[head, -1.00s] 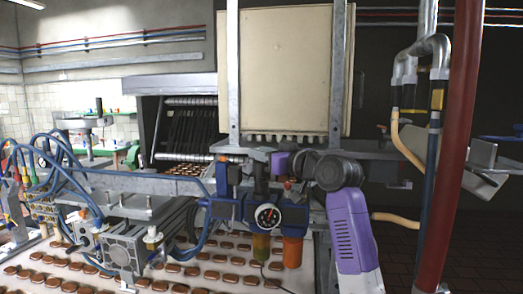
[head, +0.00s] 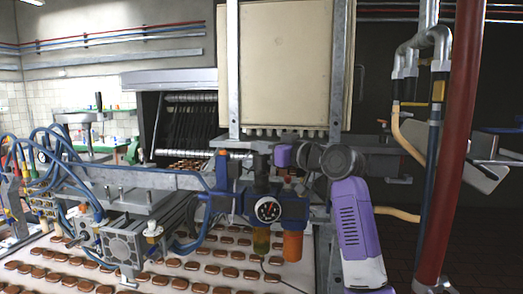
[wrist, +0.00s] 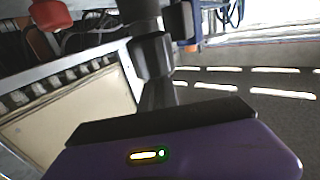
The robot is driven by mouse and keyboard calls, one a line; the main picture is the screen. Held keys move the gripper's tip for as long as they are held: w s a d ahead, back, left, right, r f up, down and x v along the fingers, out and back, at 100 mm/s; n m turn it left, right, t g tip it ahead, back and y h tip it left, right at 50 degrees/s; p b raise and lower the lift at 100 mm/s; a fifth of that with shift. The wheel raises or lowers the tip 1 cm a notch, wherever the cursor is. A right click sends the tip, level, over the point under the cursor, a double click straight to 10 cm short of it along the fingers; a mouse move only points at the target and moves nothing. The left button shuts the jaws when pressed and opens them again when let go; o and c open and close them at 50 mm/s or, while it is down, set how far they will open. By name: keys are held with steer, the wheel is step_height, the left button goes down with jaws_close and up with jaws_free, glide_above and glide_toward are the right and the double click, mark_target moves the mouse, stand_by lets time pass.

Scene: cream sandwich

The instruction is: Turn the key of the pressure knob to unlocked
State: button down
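The pressure regulator is a blue unit (head: 292,207) with a round dial gauge (head: 268,209) and an orange bowl (head: 293,246) below. A dark upright part (head: 262,166) stands above the gauge; I cannot tell whether it is the knob or part of my gripper. A small red part (head: 288,184) sits above the orange bowl. The key and its setting cannot be made out. My purple and grey arm reaches in from the right, its end close above the regulator. In the wrist view, dark finger-like parts (wrist: 152,57) extend up from my purple hand; their opening is unclear.
A cream cabinet (head: 285,65) on metal posts stands behind the regulator. A belt of chocolate sandwiches (head: 215,270) runs below. Blue hoses and cylinders crowd the left. A red pipe (head: 458,140) stands at right. A red knob-like thing (wrist: 48,14) shows at the wrist view's upper left.

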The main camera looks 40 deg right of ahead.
steer(key=n+y+b, duration=0.2)
steer(key=y, duration=0.1)
steer(key=shift+d+f+g, duration=0.1)
steer(key=shift+f+g, duration=0.1)
steer(key=shift+g, duration=0.1)
steer(key=n+y, duration=0.1)
steer(key=y, duration=0.1)
steer(key=n+g+y+b, duration=0.1)
steer(key=n+y, duration=0.1)
steer(key=shift+r+g+b, duration=0.15)
steer(key=shift+g+b, duration=0.15)
steer(key=shift+r+n+g+y+p, duration=0.1)
steer(key=shift+n+g+y+p, duration=0.2)
steer(key=shift+n+g+y, duration=0.65)
steer(key=shift+r+n+g+y+p, duration=0.1)
steer(key=shift+n+g+y+p, duration=0.35)
steer(key=shift+y, duration=0.9)
steer(key=shift+n+g+y, duration=0.3)
steer(key=shift+n+g, duration=0.1)
steer(key=shift+n, duration=0.1)
steer(key=shift+f+n+g+y+p, duration=0.2)
steer(key=shift+n+g+y+p, duration=0.1)
steer(key=shift+n+g+y, duration=0.1)
steer(key=c, duration=1.6)
jaws_free()
